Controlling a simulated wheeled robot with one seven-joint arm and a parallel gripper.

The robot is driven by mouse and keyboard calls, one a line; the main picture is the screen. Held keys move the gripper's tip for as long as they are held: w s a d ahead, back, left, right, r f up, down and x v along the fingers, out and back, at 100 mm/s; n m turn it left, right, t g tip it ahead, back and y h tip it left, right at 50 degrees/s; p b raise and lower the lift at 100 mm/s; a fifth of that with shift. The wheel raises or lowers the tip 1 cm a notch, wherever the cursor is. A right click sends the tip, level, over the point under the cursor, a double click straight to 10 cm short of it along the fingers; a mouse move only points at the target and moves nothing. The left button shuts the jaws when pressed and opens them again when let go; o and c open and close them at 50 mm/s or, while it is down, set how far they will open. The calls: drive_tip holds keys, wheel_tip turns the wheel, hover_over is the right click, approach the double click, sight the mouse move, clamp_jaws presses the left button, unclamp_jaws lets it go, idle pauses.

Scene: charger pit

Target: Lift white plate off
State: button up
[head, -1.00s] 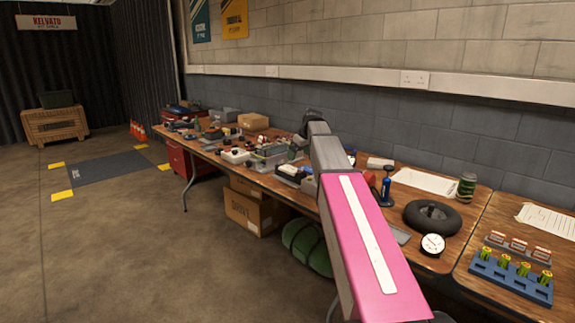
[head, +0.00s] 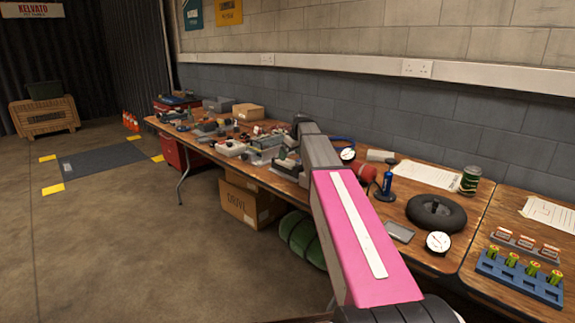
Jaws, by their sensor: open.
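My pink and grey arm reaches away from me over the table. Its far end is at the cluttered middle of the table, and the fingers are hidden behind the arm links. I cannot make out a white plate for certain. A small white block-like thing (head: 231,148) with dark parts on it lies left of my arm's far end. Next to it is a grey device (head: 264,157), partly crowded by other small parts. What lies directly behind my arm is hidden.
The long wooden table (head: 462,208) also holds a black tyre (head: 436,213), a dial gauge (head: 438,242), a green can (head: 470,180) and a blue battery rack (head: 520,278). A cardboard box (head: 248,202) and a green roll (head: 302,238) lie under it.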

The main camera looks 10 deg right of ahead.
sight(287, 162)
drive_tip(key=x, duration=0.4)
drive_tip(key=c, duration=1)
drive_tip(key=shift+c, duration=0.2)
drive_tip(key=shift+r, duration=0.1)
drive_tip(key=shift+r, duration=0.6)
wheel_tip(287, 162, up, 2)
drive_tip(key=shift+r, duration=0.15)
drive_tip(key=s+a+r, duration=0.6)
drive_tip(key=a+r, duration=0.1)
drive_tip(key=a, duration=0.2)
drive_tip(key=shift+s+a, duration=0.3)
drive_tip(key=shift+s, duration=0.1)
drive_tip(key=shift+r, duration=0.1)
